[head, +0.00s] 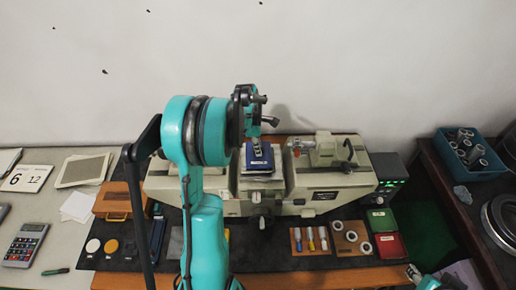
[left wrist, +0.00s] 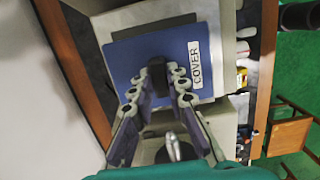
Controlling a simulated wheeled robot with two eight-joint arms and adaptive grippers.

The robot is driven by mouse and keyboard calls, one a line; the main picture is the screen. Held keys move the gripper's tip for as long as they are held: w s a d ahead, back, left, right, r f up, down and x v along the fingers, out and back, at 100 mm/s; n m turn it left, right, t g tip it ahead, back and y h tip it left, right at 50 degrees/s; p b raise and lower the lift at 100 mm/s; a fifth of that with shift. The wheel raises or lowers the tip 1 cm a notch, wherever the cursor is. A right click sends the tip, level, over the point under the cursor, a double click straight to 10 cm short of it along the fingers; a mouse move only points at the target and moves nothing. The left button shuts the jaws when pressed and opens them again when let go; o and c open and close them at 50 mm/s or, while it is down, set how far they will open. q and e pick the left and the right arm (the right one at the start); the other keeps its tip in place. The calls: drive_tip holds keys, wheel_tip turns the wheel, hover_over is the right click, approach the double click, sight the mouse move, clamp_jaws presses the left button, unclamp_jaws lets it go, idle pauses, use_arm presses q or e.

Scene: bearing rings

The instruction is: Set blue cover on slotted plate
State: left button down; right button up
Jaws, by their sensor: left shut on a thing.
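The blue cover (head: 258,163) is over the middle stage of the grey bench machine. In the left wrist view the cover (left wrist: 135,62) is a flat blue square with a white COVER label and a black knob. My left gripper (head: 256,138) is above it, and its fingers (left wrist: 160,80) are shut on the knob. A slotted plate cannot be made out; the cover hides what is under it. I cannot tell whether the cover rests on anything or hangs just above it. My right gripper (head: 413,272) shows only as a small part at the bottom right.
The grey machine (head: 325,184) has blocks on both sides of the stage. A wooden tray of small bottles (head: 311,240), ring parts (head: 351,236) and red and green boxes (head: 385,230) lie in front. A blue bin of metal cylinders (head: 468,155) stands right; a calculator (head: 25,245) lies left.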

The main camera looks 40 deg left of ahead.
use_arm(q)
drive_tip(key=shift+f+b, duration=0.3)
idle(0.7)
drive_tip(key=c, duration=1.4)
unclamp_jaws()
drive_tip(key=shift+r, duration=0.1)
drive_tip(key=shift+r+p, duration=2.6)
drive_tip(key=shift+r, duration=1.6)
